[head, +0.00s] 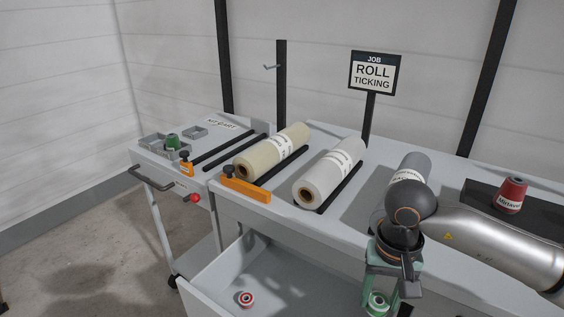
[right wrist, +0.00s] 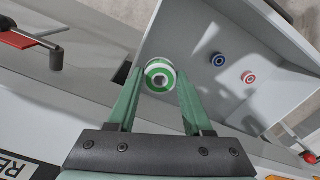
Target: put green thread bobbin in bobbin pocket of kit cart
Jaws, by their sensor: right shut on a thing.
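The green thread bobbin (head: 377,303) is held by my right gripper (head: 382,290) low at the front of the table, beside the open drawer. In the right wrist view the green and white bobbin (right wrist: 160,75) sits between the two fingertips of the gripper (right wrist: 161,80), its round end facing the camera. The kit cart (head: 165,172) stands at the left. Small grey square-walled pockets (head: 150,144) are on its top, and a dark green cone (head: 172,142) stands among them. Which one is the bobbin pocket I cannot tell. My left gripper is out of view.
The open drawer (head: 215,282) holds a red bobbin (head: 246,299); a blue bobbin (right wrist: 218,60) also shows in the right wrist view. Fabric rolls (head: 330,172) lie on the table between gripper and cart. A red cone (head: 511,194) stands at the right.

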